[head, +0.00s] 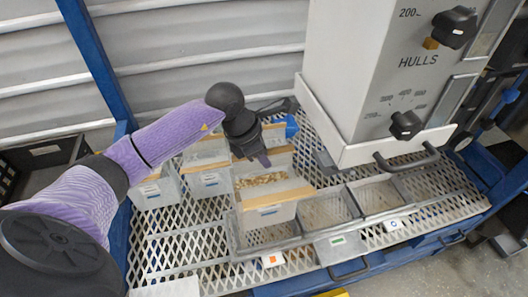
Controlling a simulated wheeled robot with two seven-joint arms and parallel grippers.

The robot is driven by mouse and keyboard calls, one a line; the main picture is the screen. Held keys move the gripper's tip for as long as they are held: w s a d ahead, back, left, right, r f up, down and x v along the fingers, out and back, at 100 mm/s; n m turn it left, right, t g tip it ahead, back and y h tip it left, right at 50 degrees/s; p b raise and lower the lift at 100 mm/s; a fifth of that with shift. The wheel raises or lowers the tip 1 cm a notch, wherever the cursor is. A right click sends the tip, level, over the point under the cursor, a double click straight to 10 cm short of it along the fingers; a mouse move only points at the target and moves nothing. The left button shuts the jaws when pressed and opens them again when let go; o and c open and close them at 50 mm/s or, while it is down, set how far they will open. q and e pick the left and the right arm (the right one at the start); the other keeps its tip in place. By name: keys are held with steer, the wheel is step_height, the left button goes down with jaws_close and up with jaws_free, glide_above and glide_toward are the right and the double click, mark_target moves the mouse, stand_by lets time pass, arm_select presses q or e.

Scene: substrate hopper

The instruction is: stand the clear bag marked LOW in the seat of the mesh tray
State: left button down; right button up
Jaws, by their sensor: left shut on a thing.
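My left gripper (264,158) is shut on the back edge of a clear bag (268,216) with tan strips and a layer of pale bits inside. The bag is roughly upright, above or in the left end of the mesh tray (296,241); I cannot tell whether it touches the tray floor. Its marking is too small to read. The tray's middle seat (325,209) and right seat (379,196) look empty. The left seat is mostly hidden by the bag. My right gripper is not in view.
More clear bags stand left on the mesh bench, one in the middle (208,181) and one at far left (154,192). A large HULLS hopper (370,75) overhangs the back right. Small cards, including an orange-marked one (272,260), line the tray front.

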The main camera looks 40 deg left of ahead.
arm_select(q)
step_height(320, 180, down, 9)
steer(key=b, duration=0.6)
steer(key=shift+r, duration=0.2)
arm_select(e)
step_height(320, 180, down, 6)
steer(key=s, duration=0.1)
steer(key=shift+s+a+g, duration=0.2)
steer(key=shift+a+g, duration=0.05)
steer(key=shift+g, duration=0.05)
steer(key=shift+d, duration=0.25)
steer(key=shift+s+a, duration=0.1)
arm_select(q)
steer(key=shift+f, duration=0.3)
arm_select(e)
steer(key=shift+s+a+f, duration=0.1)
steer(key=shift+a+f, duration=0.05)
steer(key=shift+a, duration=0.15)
arm_select(q)
steer(key=shift+f+b, duration=0.2)
steer(key=shift+b, duration=0.1)
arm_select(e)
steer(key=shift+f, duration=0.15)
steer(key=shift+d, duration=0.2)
